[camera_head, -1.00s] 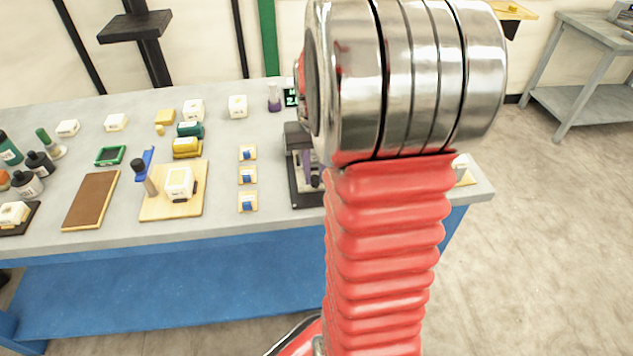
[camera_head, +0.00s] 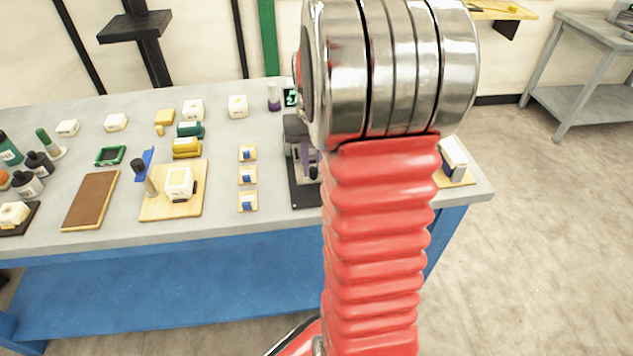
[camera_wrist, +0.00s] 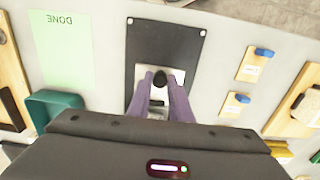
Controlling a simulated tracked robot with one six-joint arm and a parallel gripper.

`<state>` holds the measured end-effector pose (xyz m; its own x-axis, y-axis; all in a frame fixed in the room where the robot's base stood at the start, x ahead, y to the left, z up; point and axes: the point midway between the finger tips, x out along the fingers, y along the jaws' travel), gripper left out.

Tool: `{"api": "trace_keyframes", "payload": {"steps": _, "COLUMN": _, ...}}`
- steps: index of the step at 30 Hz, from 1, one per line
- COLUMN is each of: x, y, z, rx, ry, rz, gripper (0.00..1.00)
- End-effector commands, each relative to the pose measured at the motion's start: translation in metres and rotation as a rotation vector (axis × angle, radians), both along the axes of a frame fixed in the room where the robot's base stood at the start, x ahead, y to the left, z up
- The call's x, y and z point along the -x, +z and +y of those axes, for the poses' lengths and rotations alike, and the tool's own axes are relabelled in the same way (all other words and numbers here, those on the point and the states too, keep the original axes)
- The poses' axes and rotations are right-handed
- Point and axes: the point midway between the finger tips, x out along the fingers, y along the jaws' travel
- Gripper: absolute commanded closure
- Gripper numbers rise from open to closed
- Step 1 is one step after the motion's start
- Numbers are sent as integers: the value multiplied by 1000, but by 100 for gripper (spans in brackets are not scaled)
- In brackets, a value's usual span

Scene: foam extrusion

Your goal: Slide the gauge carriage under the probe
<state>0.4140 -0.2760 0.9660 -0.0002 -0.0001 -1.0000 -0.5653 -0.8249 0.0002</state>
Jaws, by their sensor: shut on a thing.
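The gauge shows in the head view as a dark stand (camera_head: 294,130) on a black base plate (camera_head: 307,198), partly hidden behind my arm. In the wrist view the black base plate (camera_wrist: 165,42) has a pale carriage on it with a black knob (camera_wrist: 159,77). My gripper (camera_wrist: 160,82) has its two purple fingers shut on the knob, one on each side. In the head view only a little of the purple fingers (camera_head: 308,160) shows beside the stand. I cannot make out the probe tip.
A small digital display (camera_head: 291,96) stands behind the gauge. Three small wooden pads with blue pieces (camera_head: 247,175) lie to its left. In the wrist view a green DONE sheet (camera_wrist: 62,48) and a teal tray (camera_wrist: 52,106) lie to the left. A wooden board (camera_head: 459,180) lies at the right.

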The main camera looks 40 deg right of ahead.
Motion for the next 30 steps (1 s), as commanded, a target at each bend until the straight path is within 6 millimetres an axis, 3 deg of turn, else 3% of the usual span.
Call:
{"api": "trace_keyframes", "payload": {"steps": 27, "x": -12, "y": 1, "z": -12, "rx": 7, "ry": 0, "rz": -1, "gripper": 98}}
{"api": "trace_keyframes", "payload": {"steps": 28, "x": -12, "y": 1, "z": -12, "rx": 7, "ry": 0, "rz": -1, "gripper": 81}}
{"api": "trace_keyframes", "payload": {"steps": 30, "x": -13, "y": 1, "z": -12, "rx": 6, "ry": 0, "rz": -2, "gripper": 76}}
